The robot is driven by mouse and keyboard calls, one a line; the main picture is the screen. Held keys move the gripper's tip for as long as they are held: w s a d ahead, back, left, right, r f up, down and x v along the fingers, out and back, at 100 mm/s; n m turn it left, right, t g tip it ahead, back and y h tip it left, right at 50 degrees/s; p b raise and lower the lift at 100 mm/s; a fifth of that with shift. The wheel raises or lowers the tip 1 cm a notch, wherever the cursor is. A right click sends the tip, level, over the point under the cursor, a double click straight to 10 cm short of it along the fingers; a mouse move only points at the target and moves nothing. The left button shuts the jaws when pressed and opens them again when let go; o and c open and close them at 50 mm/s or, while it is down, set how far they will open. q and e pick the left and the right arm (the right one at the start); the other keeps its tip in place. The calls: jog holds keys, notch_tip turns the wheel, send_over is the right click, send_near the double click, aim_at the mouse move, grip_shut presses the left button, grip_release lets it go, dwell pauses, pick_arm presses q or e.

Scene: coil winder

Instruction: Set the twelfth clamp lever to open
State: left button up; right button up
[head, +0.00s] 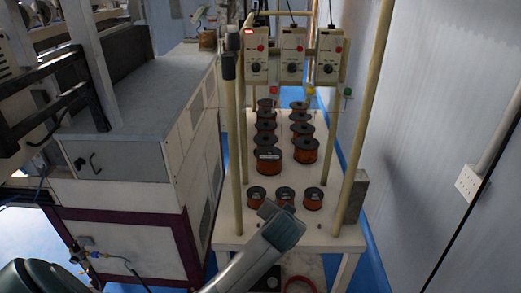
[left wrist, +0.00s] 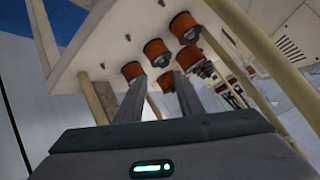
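I cannot make out any clamp lever clearly in either view. My left gripper (head: 280,211) is at the front of the white spool table (head: 232,229) in the head view, just before the front row of small copper-wire spools (head: 313,198). In the left wrist view my left gripper (left wrist: 160,80) has its two fingers apart with nothing seen held between them. Several spools (left wrist: 158,52) stand beyond the fingertips, and contact cannot be told. My right gripper is in neither view.
Three control boxes (head: 292,55) with dials hang above the table's back. Pale posts (head: 361,110) rise from the table. A grey-topped machine cabinet (head: 150,100) stands left, and a white wall (head: 430,110) is close on the right. Larger spools (head: 305,150) fill the table's middle.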

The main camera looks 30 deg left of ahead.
aim_at(261, 48)
pick_arm(q)
jog(key=w+a+r+n+t+y, duration=0.1)
jog(key=w+a+r, duration=0.15)
jog(key=r, duration=0.75)
jog(key=w+a+r+n+t+y, duration=0.1)
jog(key=w+r+n+y, duration=0.15)
jog(key=r, duration=0.85)
jog(key=s+a+r+n+y, duration=0.1)
jog(key=r+n+y, duration=0.1)
jog(key=r, duration=0.9)
jog(key=a+r+n+t+y, duration=0.1)
jog(key=a+r, duration=0.1)
jog(key=r, duration=0.8)
jog(key=shift+s+r+n+t+y+p, duration=0.3)
jog(key=shift+s+r+n+y+p, duration=0.05)
jog(key=shift+s+p, duration=0.1)
jog(key=shift+w+a, duration=0.1)
jog(key=p+x, duration=0.7)
jog(key=x, duration=0.8)
jog(key=shift+w+a+r+p, duration=0.1)
jog(key=shift+w+a+p, duration=0.2)
jog(key=shift+p, duration=0.1)
jog(key=shift+w+a, duration=0.45)
jog(key=shift+w, duration=0.1)
